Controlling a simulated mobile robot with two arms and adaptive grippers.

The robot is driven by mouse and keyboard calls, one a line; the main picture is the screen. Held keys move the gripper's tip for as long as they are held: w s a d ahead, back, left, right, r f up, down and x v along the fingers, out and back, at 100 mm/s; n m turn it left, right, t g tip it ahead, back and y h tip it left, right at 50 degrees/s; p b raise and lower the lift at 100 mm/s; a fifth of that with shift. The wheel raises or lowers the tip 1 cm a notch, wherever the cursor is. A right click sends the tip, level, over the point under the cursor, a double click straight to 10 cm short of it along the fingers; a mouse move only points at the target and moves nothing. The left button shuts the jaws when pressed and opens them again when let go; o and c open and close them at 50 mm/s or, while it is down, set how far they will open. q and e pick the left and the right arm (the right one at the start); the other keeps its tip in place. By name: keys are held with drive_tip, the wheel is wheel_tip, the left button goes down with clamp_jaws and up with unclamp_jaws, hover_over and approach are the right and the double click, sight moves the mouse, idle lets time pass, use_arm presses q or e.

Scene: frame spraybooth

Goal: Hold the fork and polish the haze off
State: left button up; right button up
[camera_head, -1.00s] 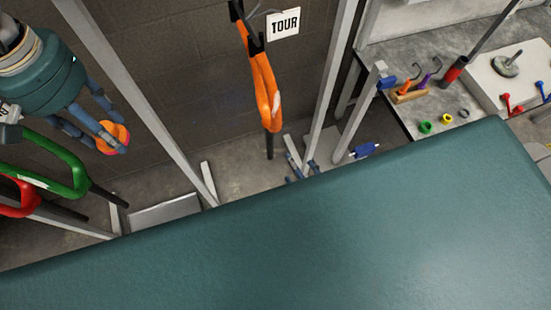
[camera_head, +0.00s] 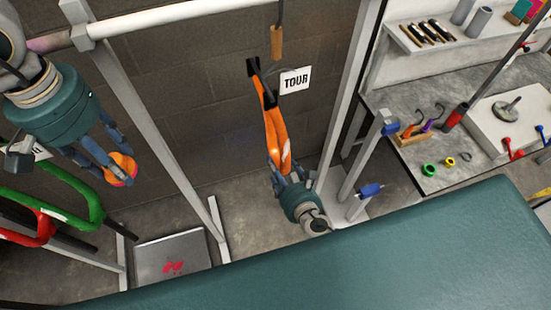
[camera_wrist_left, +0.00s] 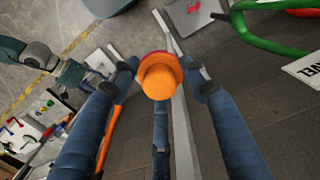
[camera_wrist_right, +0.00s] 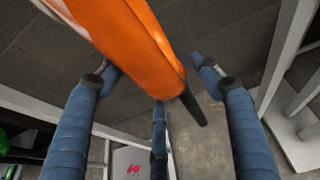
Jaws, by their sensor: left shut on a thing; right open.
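The orange fork (camera_head: 272,128) with black ends hangs by the wall beside the TOUR tag (camera_head: 295,80). In the right wrist view the fork (camera_wrist_right: 135,40) crosses between my open fingers, its dark tip pointing down. My right gripper (camera_head: 282,178) is open at the fork's lower end; whether a finger touches it, I cannot tell. My left gripper (camera_head: 118,160) is shut on a round orange polishing pad (camera_head: 122,168), left of the fork and apart from it. The pad also fills the middle of the left wrist view (camera_wrist_left: 158,78).
Green (camera_head: 60,195) and red (camera_head: 25,228) frame parts hang at left. Grey upright posts (camera_head: 165,150) stand between my grippers. A workbench (camera_head: 410,105) with tools is at right. The teal surface (camera_head: 400,255) fills the foreground. A grey box (camera_head: 172,258) lies on the floor.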

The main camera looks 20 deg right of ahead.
drive_tip(key=x, duration=0.4)
drive_tip(key=shift+w+f, duration=0.25)
drive_tip(key=shift+w, duration=0.1)
clamp_jaws()
idle(0.9)
